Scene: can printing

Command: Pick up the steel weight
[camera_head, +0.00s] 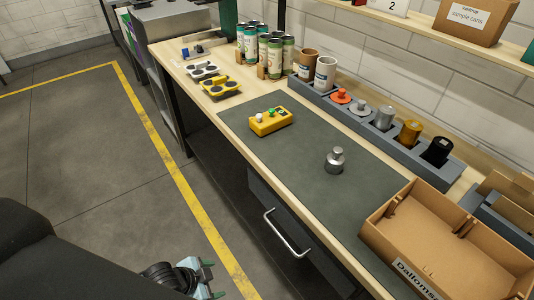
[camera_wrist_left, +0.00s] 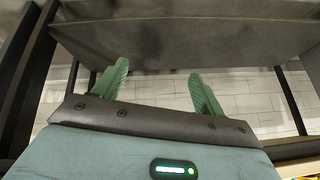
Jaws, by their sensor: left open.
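The steel weight (camera_head: 335,161) is a silver cylinder with a narrower knob on top. It stands upright on the dark grey mat (camera_head: 270,155) on the workbench, right of the yellow button box. My left gripper (camera_head: 208,280) is low at the bottom of the head view, over the floor and away from the bench top. In the left wrist view its two green fingers (camera_wrist_left: 157,85) are spread apart with nothing between them. The weight does not show in that view. My right gripper is in neither view.
A yellow button box (camera_head: 270,122) sits on the mat. A grey rack (camera_head: 395,142) along the back holds several pieces. A cardboard box (camera_head: 450,240) stands at the right end. Cans (camera_head: 265,50) stand at the far left. A drawer handle (camera_head: 287,233) sticks out in front.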

